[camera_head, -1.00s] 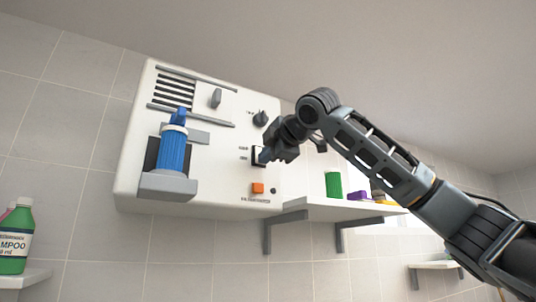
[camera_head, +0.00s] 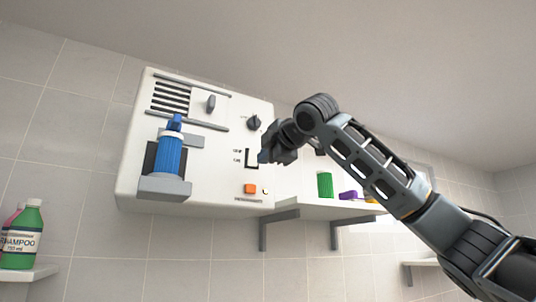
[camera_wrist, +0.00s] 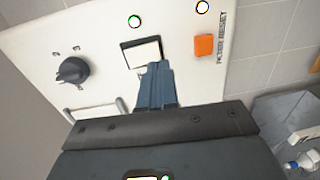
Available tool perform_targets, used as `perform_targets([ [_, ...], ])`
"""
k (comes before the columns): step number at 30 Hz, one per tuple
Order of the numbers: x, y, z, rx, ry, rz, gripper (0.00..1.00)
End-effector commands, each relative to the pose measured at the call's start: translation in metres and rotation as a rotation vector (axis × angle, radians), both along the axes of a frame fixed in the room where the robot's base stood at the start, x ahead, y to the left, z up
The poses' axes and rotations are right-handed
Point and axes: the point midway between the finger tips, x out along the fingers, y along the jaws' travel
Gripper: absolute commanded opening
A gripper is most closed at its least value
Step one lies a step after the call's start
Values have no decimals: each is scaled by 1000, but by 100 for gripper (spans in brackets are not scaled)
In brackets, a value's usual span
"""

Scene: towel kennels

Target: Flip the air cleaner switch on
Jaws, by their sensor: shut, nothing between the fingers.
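The air cleaner (camera_head: 215,150) is a white box on the tiled wall. Its switch (camera_head: 252,159) is a pale rocker in a black frame, right of centre on the front. In the wrist view the switch (camera_wrist: 143,53) lies just past my fingertips, which hide its lower edge. My gripper (camera_head: 264,156) is shut and empty, just right of the switch in the head view. In the wrist view its blue-grey fingers (camera_wrist: 156,68) point at the switch; I cannot tell whether they touch it.
An orange button (camera_head: 250,188) and a dark knob (camera_head: 254,122) flank the switch. A blue cylinder (camera_head: 171,155) sits in a holder on the left. A shampoo bottle (camera_head: 24,238) stands lower left.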

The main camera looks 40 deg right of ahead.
Motion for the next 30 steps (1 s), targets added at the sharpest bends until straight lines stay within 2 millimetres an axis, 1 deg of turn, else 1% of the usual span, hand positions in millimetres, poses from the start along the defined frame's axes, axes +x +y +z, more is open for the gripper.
perform_targets([
  [1, -7, 2, -1, -2, -3, 0, 0],
  [11, -46, 12, -8, -1, -4, 0, 0],
  [18, -81, 22, -12, -2, -4, -1, 0],
  [21, -90, 24, -13, -1, -3, -1, 0],
  [24, -94, 26, -13, -2, -3, 0, 0],
  [30, -96, 26, -13, -1, -3, -1, 0],
])
